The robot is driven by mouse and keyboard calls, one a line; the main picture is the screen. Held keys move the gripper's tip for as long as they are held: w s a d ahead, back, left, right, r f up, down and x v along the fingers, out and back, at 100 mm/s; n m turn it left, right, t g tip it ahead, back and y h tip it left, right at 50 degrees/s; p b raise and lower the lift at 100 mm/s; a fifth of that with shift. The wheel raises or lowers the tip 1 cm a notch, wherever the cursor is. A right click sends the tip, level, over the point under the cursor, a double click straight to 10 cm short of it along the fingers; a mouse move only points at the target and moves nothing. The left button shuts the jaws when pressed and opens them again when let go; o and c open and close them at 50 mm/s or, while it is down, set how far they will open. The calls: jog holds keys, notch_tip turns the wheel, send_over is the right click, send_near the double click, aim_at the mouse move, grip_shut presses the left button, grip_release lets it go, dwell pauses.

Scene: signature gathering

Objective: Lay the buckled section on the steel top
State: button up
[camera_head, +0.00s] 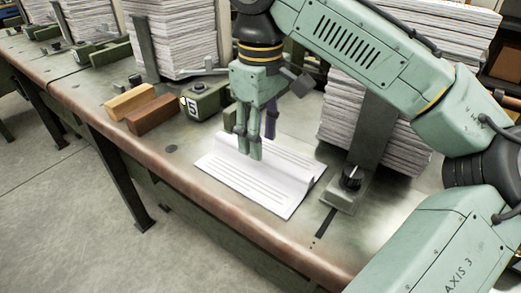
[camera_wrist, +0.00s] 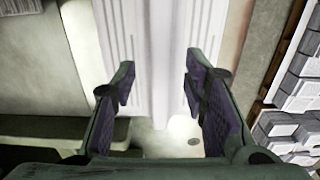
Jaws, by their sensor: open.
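The buckled section (camera_head: 262,176) is a white printed paper section with a raised ridge along its far part. It lies on the steel top (camera_head: 185,160) near the front edge. My gripper (camera_head: 249,150) points down at the section's ridge, its fingers apart. In the wrist view the section (camera_wrist: 155,60) runs between and beyond the two open fingers (camera_wrist: 160,90), with the ridge down the middle. The fingers hide part of the section, and I cannot tell whether they touch it.
A brown wooden block (camera_head: 153,113) and a tan one (camera_head: 130,101) lie left of the section. A green fixture marked 5 (camera_head: 205,100) stands behind. Tall paper stacks (camera_head: 180,38) stand at the back, another (camera_head: 350,110) at right by a post with a black knob (camera_head: 352,178).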

notch_tip(320, 180, up, 8)
